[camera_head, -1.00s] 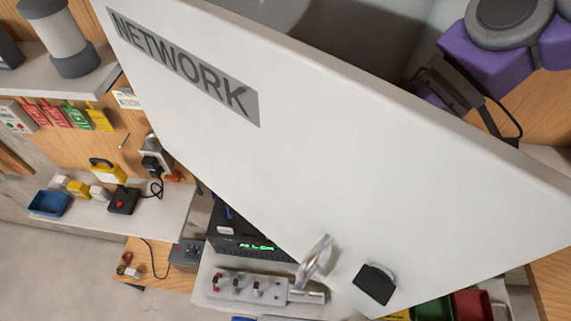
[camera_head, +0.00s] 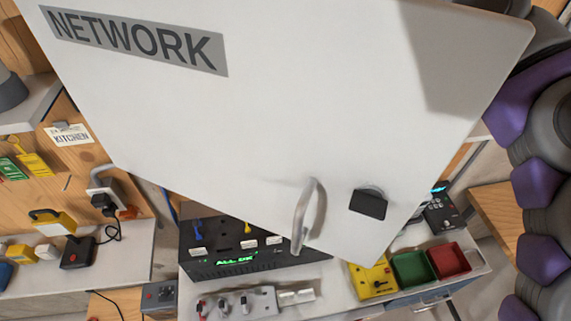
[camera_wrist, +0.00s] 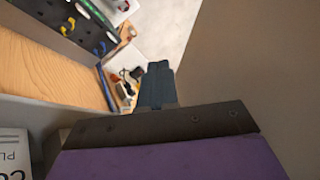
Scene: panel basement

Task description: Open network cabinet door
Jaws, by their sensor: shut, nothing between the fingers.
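The network cabinet door (camera_head: 270,110) is a large white panel with a grey NETWORK label (camera_head: 135,40). It fills the middle of the head view, tilted in the picture. A silver handle (camera_head: 309,215) and a black latch block (camera_head: 368,204) sit near its lower right corner. My purple and grey arm runs down the right edge, beside the door. My gripper is out of the head view. In the wrist view my gripper (camera_wrist: 157,85) is shut and empty, beside a plain beige surface (camera_wrist: 245,60); I cannot tell whether they touch. The handle does not show there.
Below the door are a black device (camera_head: 240,262) with a green display, a yellow block (camera_head: 372,280), a green bin (camera_head: 413,268) and a red bin (camera_head: 448,260). A shelf (camera_head: 125,255) with small items stands left. The wrist view shows a wooden board (camera_wrist: 45,75) left.

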